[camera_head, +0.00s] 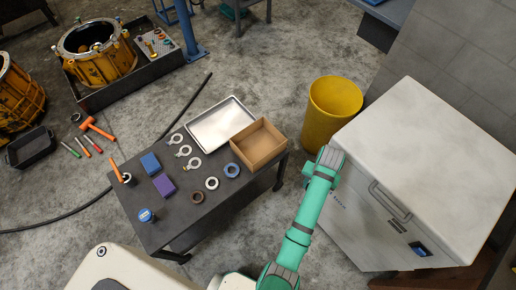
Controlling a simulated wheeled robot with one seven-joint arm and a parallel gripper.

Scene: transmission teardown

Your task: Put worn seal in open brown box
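The open brown box (271,151) stands at the right end of the dark table and looks empty. Three rings lie in front of it: a brown ring (192,197), a pale ring with a dark centre (206,184) and a blue ring (226,170). I cannot tell for sure which is the worn seal; the brown one looks the most discoloured. My teal arm reaches up to the right of the table, apart from the box and the rings. No gripper fingers can be made out at its end.
Several metal clamps, a blue box (150,163), a purple box (164,185) and a blue-topped can (146,215) share the table (180,222). A yellow bin (331,112) and a large white cabinet (430,150) stand right.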

